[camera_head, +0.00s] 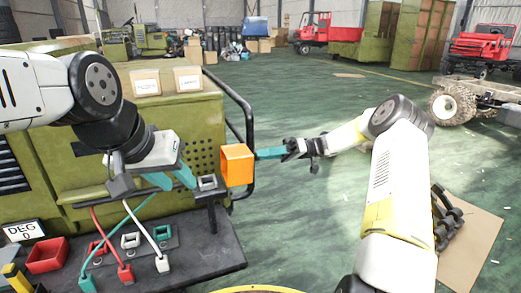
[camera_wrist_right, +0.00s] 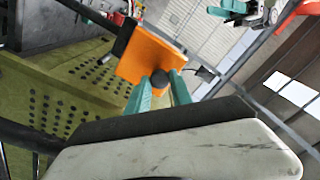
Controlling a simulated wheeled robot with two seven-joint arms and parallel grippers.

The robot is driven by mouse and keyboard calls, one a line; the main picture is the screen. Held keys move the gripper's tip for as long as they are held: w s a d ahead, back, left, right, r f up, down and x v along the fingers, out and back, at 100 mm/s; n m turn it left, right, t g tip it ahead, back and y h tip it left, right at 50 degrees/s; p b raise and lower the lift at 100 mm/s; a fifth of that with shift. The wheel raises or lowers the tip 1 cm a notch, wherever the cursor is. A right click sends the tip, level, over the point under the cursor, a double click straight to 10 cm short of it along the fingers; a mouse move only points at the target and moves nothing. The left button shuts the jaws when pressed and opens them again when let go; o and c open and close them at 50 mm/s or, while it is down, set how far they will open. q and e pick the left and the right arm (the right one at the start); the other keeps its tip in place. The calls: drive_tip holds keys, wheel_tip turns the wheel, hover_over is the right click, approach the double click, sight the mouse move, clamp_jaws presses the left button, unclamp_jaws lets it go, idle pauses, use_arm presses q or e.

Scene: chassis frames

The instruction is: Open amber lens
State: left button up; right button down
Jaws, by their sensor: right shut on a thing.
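The amber lens is an orange, box-shaped cover (camera_head: 237,165) beside the right end of the green machine, and it also shows in the right wrist view (camera_wrist_right: 148,55). My right gripper (camera_head: 258,154) reaches it from the right, with teal fingers shut on a dark round knob (camera_wrist_right: 160,78) at the lens. A small grey square fitting (camera_head: 208,183) sits just left of the lens, on a dark post. My left gripper (camera_head: 178,184) is open and empty, its teal fingers apart just left of that fitting. Whether the lens touches the post is hidden.
A dark shelf (camera_head: 205,250) holds red, white and teal plugs with cables, and a red tray (camera_head: 48,255). A black rail (camera_head: 247,120) curves behind the lens. Two boxes (camera_head: 145,82) (camera_head: 188,79) stand on the green machine (camera_head: 200,120). Open floor lies right.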

drive_tip(key=shift+d+f+y, duration=0.1)
drive_tip(key=shift+f+y, duration=0.15)
drive_tip(key=shift+y, duration=0.05)
drive_tip(key=c, duration=1.1)
unclamp_jaws()
drive_tip(key=shift+c, duration=0.2)
drive_tip(key=v, duration=0.7)
drive_tip(key=shift+w+d, duration=0.25)
drive_tip(key=shift+d, duration=0.1)
drive_tip(key=shift+d, duration=0.15)
